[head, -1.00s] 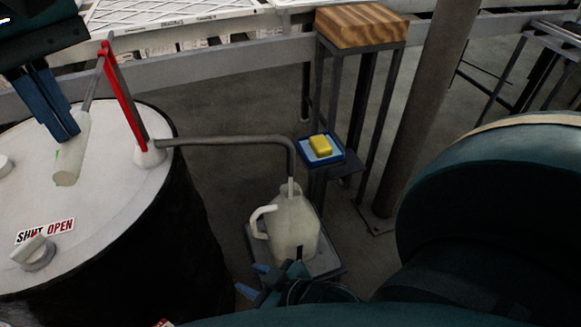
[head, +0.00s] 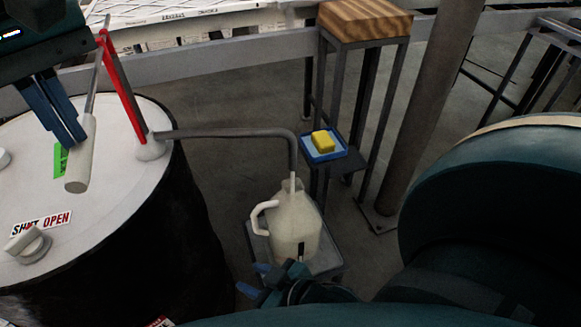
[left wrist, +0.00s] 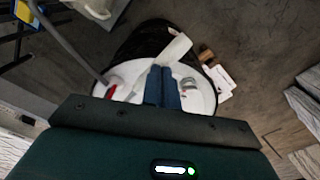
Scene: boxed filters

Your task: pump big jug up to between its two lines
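The big jug (head: 293,228), pale with a side handle, stands upright under the spout (head: 230,133). A dark mark shows low on its front; I cannot make out two lines or the liquid level. The pump on the white-topped drum (head: 105,215) has a red bracket (head: 122,95) and a lever with a pale grip (head: 80,160). My left gripper (head: 72,140) has its blue fingers together against the grip; in the left wrist view the grip (left wrist: 176,48) lies across beyond the fingertips (left wrist: 162,70). My right gripper (head: 252,279) is open and empty, in front of the jug.
A drum knob (head: 28,245) sits by a "SHUT OPEN" label (head: 42,222). Behind the jug, a yellow sponge (head: 323,140) lies on a blue tray (head: 312,157) beside a stand with a wooden block (head: 365,22). A post (head: 425,110) stands to the right.

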